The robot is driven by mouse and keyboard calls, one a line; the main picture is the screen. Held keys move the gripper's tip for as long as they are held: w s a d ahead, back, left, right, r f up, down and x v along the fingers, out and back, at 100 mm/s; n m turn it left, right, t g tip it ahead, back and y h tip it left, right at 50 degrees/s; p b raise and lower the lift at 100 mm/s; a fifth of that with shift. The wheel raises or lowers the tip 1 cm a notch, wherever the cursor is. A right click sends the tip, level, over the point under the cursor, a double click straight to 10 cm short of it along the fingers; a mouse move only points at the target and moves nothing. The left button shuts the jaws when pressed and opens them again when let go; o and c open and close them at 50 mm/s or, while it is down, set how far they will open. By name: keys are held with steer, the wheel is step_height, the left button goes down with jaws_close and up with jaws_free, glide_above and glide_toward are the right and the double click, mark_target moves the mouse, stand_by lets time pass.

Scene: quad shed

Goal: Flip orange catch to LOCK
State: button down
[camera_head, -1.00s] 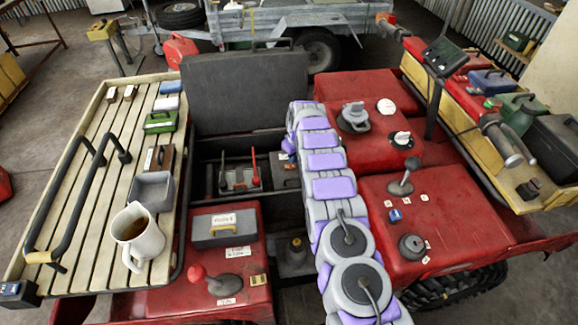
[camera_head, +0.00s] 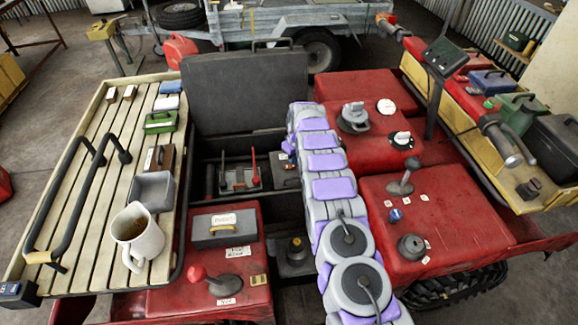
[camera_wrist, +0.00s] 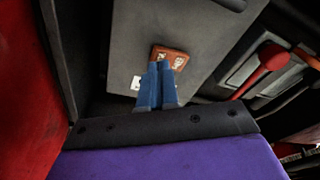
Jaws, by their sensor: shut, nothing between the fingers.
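The orange catch (camera_wrist: 170,57) shows in the wrist view as a small orange-red piece with pale marks, on a dark grey panel (camera_wrist: 205,35). My gripper (camera_wrist: 162,68) has its two blue fingers together, with nothing between them. Their tips overlap the catch's lower edge in the picture; I cannot tell whether they touch it. A small white label (camera_wrist: 136,82) lies left of the fingers, its text unreadable. The catch's setting cannot be read.
A red-handled lever (camera_wrist: 262,68) stands right of the fingers; it also shows in the head view (camera_head: 254,165). A red body panel (camera_wrist: 28,95) is close on the left. A black lid (camera_head: 245,92) stands raised behind the open bay. A mug (camera_head: 140,235) stands on the slatted rack.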

steer(key=shift+f, duration=0.55)
steer(key=shift+r, duration=0.1)
steer(key=shift+r+p, duration=1.2)
steer(key=shift+r, duration=2.25)
